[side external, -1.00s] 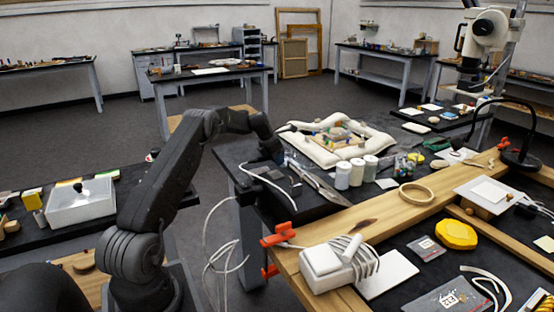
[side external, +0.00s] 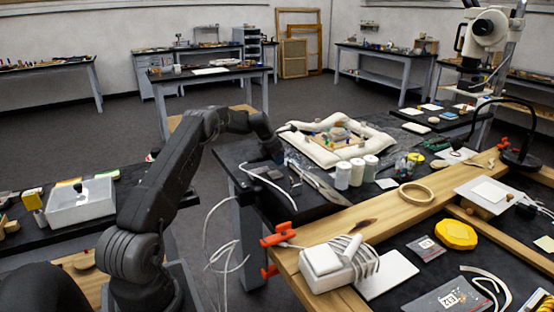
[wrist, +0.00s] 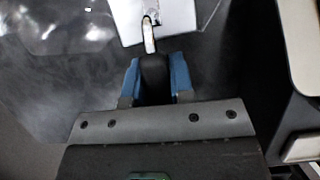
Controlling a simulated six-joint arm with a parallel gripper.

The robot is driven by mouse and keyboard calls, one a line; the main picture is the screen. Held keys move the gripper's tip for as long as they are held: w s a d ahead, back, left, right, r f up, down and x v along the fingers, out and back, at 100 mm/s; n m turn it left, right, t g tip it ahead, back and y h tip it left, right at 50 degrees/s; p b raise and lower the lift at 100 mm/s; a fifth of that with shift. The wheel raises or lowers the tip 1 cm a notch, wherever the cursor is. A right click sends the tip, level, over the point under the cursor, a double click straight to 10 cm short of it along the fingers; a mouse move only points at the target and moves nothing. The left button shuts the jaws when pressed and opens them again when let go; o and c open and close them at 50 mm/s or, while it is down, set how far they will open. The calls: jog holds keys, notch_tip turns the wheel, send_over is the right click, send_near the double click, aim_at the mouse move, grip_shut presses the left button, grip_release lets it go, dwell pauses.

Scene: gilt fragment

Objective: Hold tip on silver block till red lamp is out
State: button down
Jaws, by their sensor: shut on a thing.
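My gripper (wrist: 153,80) has its blue-padded fingers shut on the black handle of a slim tool (wrist: 154,72). The tool's pale metal tip (wrist: 149,38) points away from the gripper. In the wrist view the tip overlaps a pale, silvery flat piece (wrist: 180,14) at the top edge; I cannot tell whether they touch. A small dark mark shows just beyond the tip. In the side view my gripper (side external: 274,152) is low over the left end of the black bench, and its fingers are too small to read. I cannot make out a red lamp or a distinct silver block.
White jars (side external: 342,175) and a padded white ring (side external: 306,149) around a fragment stand beyond the gripper. A white cable (side external: 222,212) hangs off the bench's left edge. An orange clamp (side external: 278,235) and a cable-wrapped white unit (side external: 322,262) are nearer the camera.

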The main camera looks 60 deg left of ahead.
jog(key=shift+r, duration=2.55)
